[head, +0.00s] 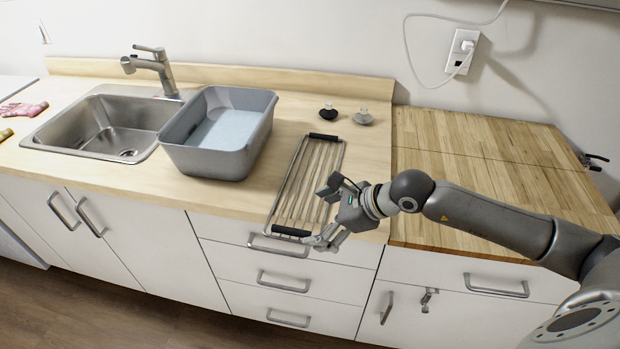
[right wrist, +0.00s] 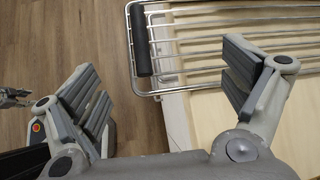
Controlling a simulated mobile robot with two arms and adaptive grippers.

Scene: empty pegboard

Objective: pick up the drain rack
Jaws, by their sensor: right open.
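The drain rack (head: 308,180) is a metal wire rack with parallel bars and a black grip at each short end. It lies flat on the pale counter, its near end by the front edge. My right gripper (head: 324,216) is open and empty at the rack's near right part. In the right wrist view the rack (right wrist: 215,42) spans the upper right, with its black grip (right wrist: 141,40) between the spread fingers of my right gripper (right wrist: 160,68). Whether the fingers touch it, I cannot tell. A small dark part at that view's left edge looks like my left gripper (right wrist: 15,97); its jaws are unclear.
A grey basin (head: 215,145) stands left of the rack, beside a steel sink (head: 105,130) with a faucet (head: 155,68). Two small knobbed items, black (head: 327,113) and grey (head: 363,117), sit behind the rack. The wooden counter (head: 480,150) at right is mostly clear.

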